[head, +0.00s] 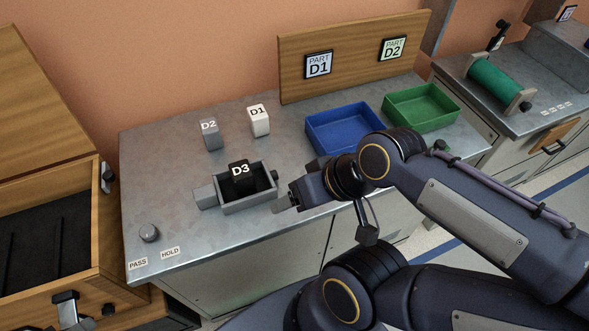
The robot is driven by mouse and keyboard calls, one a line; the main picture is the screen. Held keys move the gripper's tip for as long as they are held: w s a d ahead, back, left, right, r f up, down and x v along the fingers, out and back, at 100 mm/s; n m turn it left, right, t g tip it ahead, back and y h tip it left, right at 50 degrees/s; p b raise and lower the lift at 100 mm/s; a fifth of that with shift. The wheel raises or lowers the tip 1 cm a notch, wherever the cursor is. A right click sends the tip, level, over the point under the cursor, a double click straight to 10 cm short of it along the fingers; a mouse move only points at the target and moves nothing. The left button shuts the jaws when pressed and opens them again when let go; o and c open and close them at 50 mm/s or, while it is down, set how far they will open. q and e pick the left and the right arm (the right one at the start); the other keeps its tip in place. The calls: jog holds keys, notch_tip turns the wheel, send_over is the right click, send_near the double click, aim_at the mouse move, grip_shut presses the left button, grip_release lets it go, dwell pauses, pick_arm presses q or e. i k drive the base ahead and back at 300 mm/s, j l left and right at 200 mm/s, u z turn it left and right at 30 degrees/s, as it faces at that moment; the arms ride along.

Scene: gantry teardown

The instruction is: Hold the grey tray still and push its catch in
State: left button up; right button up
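The grey tray (262,203) stands near the front edge of the grey bench and holds a black block marked D3 (240,181). A grey block-like piece (206,196) sits at the tray's left end. A small dark knob (275,175) shows at its right end; I cannot tell whether this is the catch. My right gripper (284,201) is just right of the tray, low over the front edge. Its fingers are small and partly hidden, so touch and opening are unclear. What looks like my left gripper (66,304) shows at the lower left, far from the tray, partly cut off.
Blocks D2 (209,134) and D1 (259,120) stand behind the tray. A blue bin (345,143) and a green bin (440,124) sit at the right, before a wooden sign board (356,68). A round grey knob (149,233) is at the front left.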

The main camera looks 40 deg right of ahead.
aim_at(274, 174)
jog(key=k+l, duration=0.1)
jog(key=l, duration=0.3)
jog(key=k+l, duration=0.1)
jog(key=l, duration=0.35)
jog(key=k+l, duration=0.1)
jog(key=l, duration=0.3)
